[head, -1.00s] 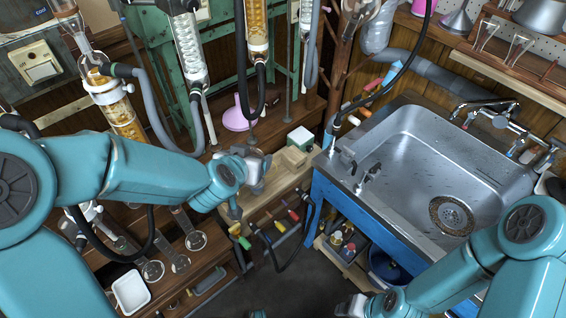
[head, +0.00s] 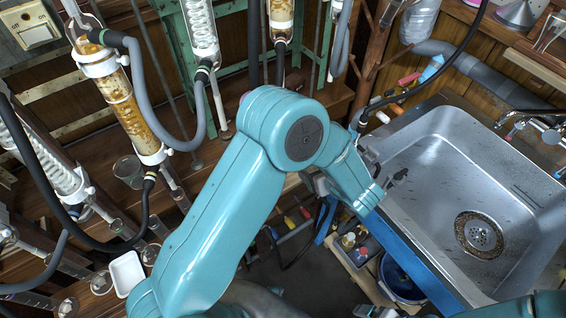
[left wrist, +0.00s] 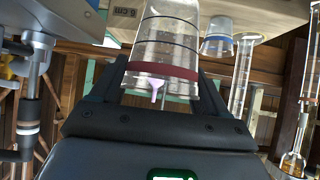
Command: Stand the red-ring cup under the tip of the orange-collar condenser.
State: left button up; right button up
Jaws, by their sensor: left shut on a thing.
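The red-ring cup (left wrist: 165,45) is clear glass with dark lines and a wide red band. In the left wrist view my left gripper (left wrist: 162,74) is shut on it, one finger on each side near the band. In the head view my left arm bends across the middle and hides most of its gripper and the cup. Several condensers show there: an amber-filled one (head: 128,105) at left, a coiled one (head: 204,30) at top, and another amber one (head: 281,14). I cannot tell which has the orange collar. My right gripper (head: 374,312) is barely in view at the bottom edge.
A blue-ring cup (left wrist: 217,38) shows beyond my gripper in the left wrist view. A steel sink (head: 440,190) fills the right. Hoses loop near the condensers. A glass cup (head: 129,171) and a white tray (head: 127,273) are at left, a blue bucket (head: 402,280) below the sink.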

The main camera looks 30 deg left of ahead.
pick_arm(q)
jog(key=shift+s+d+f+n+g, duration=0.1)
jog(key=shift+s+f+n+g, duration=0.4)
jog(key=shift+f, duration=0.4)
jog(key=shift+a+f+y, duration=0.2)
jog(key=shift+a+y, duration=0.1)
jog(key=shift+w+a+f, duration=0.6)
jog(key=shift+w+a, duration=0.55)
jog(key=shift+a, duration=1.45)
jog(key=shift+w+a+f, duration=0.55)
jog(key=shift+w+a, duration=0.6)
jog(key=shift+a, duration=1.4)
jog(key=shift+w+a+f, duration=0.6)
jog(key=shift+w+a, duration=0.55)
jog(key=shift+a, duration=1.45)
